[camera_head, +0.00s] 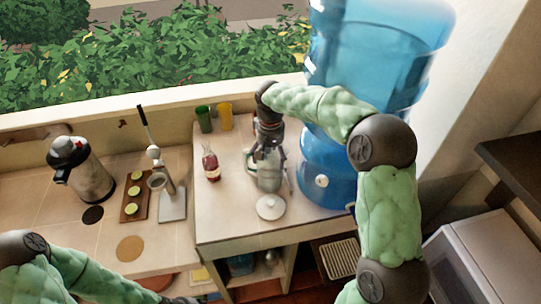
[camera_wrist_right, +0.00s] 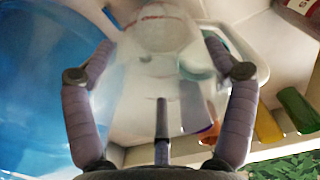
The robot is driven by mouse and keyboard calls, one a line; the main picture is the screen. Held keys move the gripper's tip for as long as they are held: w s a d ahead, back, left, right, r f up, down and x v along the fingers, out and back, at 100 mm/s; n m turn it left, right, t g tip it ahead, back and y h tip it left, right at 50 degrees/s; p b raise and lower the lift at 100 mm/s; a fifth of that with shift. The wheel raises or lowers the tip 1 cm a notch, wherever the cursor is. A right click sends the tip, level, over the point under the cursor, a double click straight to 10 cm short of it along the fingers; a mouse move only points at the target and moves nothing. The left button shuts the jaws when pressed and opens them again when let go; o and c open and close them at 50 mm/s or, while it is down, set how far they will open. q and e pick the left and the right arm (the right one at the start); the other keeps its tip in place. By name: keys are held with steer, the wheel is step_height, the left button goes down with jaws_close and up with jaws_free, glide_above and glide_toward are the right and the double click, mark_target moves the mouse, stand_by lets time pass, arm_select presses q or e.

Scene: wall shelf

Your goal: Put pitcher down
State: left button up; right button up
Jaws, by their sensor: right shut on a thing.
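The clear pitcher (camera_head: 268,172) is upright over the right-hand counter, close to the blue water dispenser. Its base is on or very near the counter top; I cannot tell if it touches. My right gripper (camera_head: 267,146) reaches down on it from above and is shut on it. In the right wrist view the pitcher (camera_wrist_right: 155,85) fills the space between the two fingers (camera_wrist_right: 160,50), with its pale handle side to the right.
A round white lid (camera_head: 271,207) lies in front of the pitcher. The water dispenser (camera_head: 325,180) is close on the right. Bare counter (camera_head: 225,215) lies front left.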

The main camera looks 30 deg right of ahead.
steer(key=shift+f, duration=0.15)
steer(key=o, duration=1.5)
